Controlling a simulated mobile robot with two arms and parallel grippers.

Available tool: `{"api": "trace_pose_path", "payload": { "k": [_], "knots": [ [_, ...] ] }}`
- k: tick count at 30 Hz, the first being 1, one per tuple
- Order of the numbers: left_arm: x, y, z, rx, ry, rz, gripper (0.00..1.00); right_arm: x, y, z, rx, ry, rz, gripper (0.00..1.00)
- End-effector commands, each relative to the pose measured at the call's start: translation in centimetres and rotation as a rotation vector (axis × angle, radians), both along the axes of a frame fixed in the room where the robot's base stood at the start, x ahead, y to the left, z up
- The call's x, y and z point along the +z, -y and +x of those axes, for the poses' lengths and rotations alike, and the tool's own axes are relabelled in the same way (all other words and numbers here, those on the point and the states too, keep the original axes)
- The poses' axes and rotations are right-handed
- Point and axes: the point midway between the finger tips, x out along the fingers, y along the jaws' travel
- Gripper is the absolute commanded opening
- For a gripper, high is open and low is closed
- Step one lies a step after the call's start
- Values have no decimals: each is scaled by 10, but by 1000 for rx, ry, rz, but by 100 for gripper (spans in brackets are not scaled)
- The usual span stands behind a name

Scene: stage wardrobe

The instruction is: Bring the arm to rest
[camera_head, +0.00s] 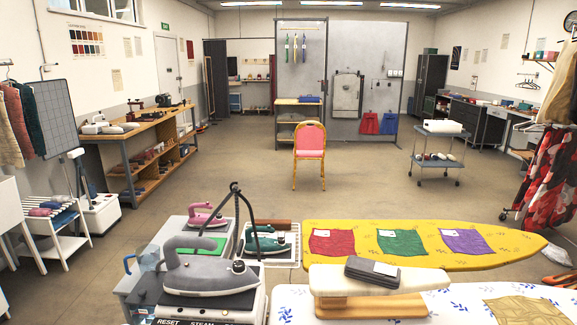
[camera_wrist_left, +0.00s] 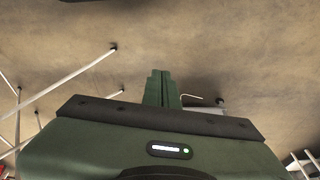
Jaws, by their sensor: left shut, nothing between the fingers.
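My left gripper (camera_wrist_left: 160,76) shows in the left wrist view, its green fingers pressed together with nothing between them. Its dark-edged green body fills the lower part of that view. Beyond the fingers is bare brownish floor (camera_wrist_left: 215,50). Neither arm nor gripper shows in the head view. My right gripper is in neither view.
Close in front stand a steam station with a grey iron (camera_head: 210,275), pink (camera_head: 206,217) and green (camera_head: 266,242) irons, and a yellow ironing board (camera_head: 340,256) with cloth squares. A pink chair (camera_head: 309,148) stands beyond. Open floor (camera_head: 250,180) surrounds the chair.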

Motion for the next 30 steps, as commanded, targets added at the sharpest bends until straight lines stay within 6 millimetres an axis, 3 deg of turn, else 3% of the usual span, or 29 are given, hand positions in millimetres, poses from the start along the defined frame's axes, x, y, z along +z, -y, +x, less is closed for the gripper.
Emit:
{"api": "trace_pose_path", "payload": {
  "k": [1,6,12,18,30],
  "knots": [
    [-33,-2,-13,-2,-23,3,0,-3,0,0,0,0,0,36],
    [-117,-9,-60,-12,-63,8,0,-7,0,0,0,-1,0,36],
    [-184,-21,-130,-21,-103,14,0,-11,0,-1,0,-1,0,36],
    [-209,-30,-175,-28,-123,18,0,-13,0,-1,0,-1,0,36],
    [-212,-32,-183,-29,-126,18,0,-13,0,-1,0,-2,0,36]
  ]
}}
